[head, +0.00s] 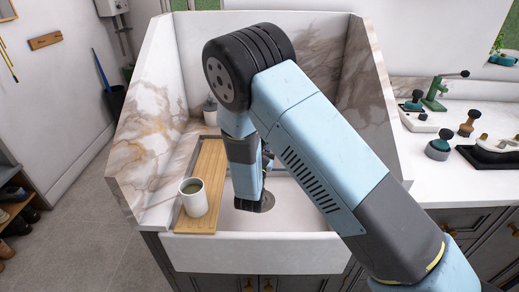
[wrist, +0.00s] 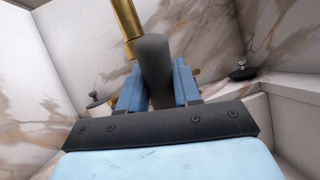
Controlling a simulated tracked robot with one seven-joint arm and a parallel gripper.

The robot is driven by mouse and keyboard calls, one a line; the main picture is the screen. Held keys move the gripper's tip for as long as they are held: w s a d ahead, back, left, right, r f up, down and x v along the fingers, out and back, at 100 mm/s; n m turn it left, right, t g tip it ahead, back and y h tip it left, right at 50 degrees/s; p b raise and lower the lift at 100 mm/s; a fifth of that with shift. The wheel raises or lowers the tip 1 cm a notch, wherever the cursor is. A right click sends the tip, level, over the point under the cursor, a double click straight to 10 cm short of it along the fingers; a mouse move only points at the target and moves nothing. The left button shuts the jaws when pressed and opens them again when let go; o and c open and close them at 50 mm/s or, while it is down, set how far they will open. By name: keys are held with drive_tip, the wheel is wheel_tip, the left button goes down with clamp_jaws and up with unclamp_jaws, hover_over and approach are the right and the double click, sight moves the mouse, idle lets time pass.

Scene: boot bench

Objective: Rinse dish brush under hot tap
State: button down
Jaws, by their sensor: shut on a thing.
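My gripper (wrist: 158,88) is shut on a dark grey, rounded, rod-like thing (wrist: 154,62), which looks like the dish brush's handle. Its bristles do not show. A brass tap pipe (wrist: 125,22) stands just beyond it, to its upper left in the wrist view; I cannot tell if they touch. In the head view my arm reaches down into the white sink (head: 260,252) and hides most of the tap and the held thing.
A white mug (head: 193,198) of greenish liquid stands on a wooden board (head: 208,165) along the sink's left side. Marble panels (head: 150,150) rise around the sink. A dark-based knob (wrist: 242,70) shows at right in the wrist view. Brushes (head: 438,147) stand on the right counter.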

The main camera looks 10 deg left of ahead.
drive_tip(key=shift+w+d, duration=0.1)
drive_tip(key=shift+d, duration=0.15)
drive_tip(key=shift+a, duration=0.25)
drive_tip(key=shift+s+a, duration=0.3)
idle(0.4)
drive_tip(key=s+d, duration=0.4)
drive_tip(key=s, duration=0.3)
idle(0.7)
idle(0.8)
idle(0.3)
